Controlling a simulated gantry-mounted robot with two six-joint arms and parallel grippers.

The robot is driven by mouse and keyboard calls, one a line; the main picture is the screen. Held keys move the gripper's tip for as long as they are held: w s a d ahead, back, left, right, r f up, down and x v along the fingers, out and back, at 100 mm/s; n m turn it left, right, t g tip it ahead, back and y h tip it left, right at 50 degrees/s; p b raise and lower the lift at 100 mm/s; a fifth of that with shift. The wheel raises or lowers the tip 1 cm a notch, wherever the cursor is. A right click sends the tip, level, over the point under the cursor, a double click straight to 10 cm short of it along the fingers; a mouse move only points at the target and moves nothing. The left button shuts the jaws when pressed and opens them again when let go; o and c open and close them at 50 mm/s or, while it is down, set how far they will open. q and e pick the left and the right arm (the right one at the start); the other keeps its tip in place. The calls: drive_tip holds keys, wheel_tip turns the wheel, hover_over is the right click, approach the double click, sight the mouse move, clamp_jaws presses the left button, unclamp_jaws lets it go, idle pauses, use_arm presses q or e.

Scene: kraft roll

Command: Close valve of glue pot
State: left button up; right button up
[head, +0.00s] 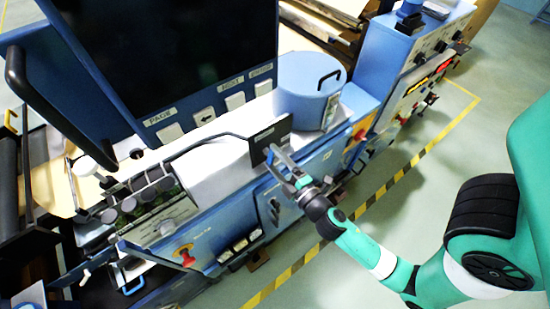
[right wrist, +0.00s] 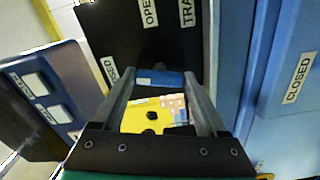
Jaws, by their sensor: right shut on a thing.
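The glue pot (head: 308,88) is a blue drum with a black lid handle, standing on the machine's top at centre right. A dark valve plate (head: 268,141) stands in front of it. In the right wrist view this black plate (right wrist: 150,35) carries the labels OPEN and CLOSED and a third, cut-off label. My right gripper (head: 275,158) is at the plate. Its fingers (right wrist: 160,85) are shut on a small blue valve handle (right wrist: 159,78). The handle's exact angle to the labels is hard to tell. My left gripper is not in view.
A large dark screen (head: 170,55) with labelled buttons hangs at upper left. In the wrist view, a blue panel (right wrist: 285,120) bears another CLOSED label. Open floor (head: 400,210) with a striped line lies in front.

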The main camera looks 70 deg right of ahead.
drive_tip(key=shift+n, duration=1.6)
drive_tip(key=o, duration=1.3)
drive_tip(key=b+v, duration=0.6)
drive_tip(key=v, duration=0.5)
drive_tip(key=shift+s+a+b, duration=0.2)
drive_tip(key=shift+s+b, duration=0.05)
drive_tip(key=shift+b, duration=0.05)
